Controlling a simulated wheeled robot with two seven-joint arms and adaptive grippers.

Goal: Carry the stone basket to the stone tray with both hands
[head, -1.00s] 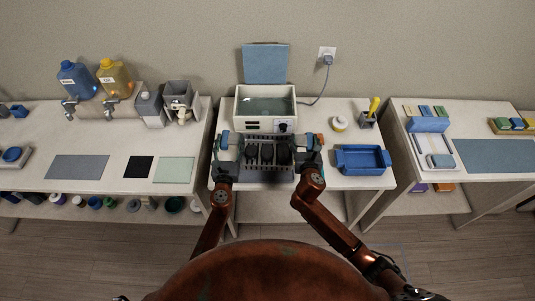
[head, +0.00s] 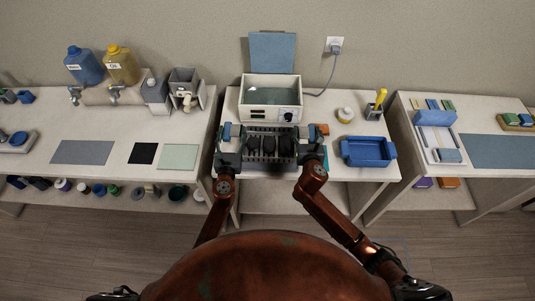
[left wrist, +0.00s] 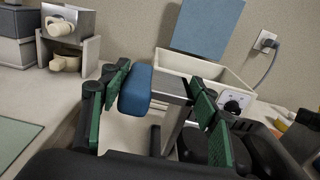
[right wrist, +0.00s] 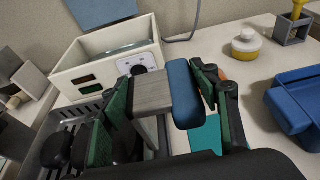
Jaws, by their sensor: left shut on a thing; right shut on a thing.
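The stone basket (head: 270,159) is a grey slatted rack with dark stones in it, in front of the wax warmer (head: 270,114) in the head view. My left gripper (head: 230,140) is shut on its left handle, whose blue end (left wrist: 135,90) shows between the fingers. My right gripper (head: 309,140) is shut on its right handle, with a grey block and blue end (right wrist: 183,92). Whether the basket touches the table is hidden. A blue tray (head: 368,152), likely the stone tray, lies right of the basket, apart from it.
A teal piece (right wrist: 205,135) lies beside my right gripper. A gap separates this table from the right-hand one (head: 415,165). The left table holds flat mats and dispensers.

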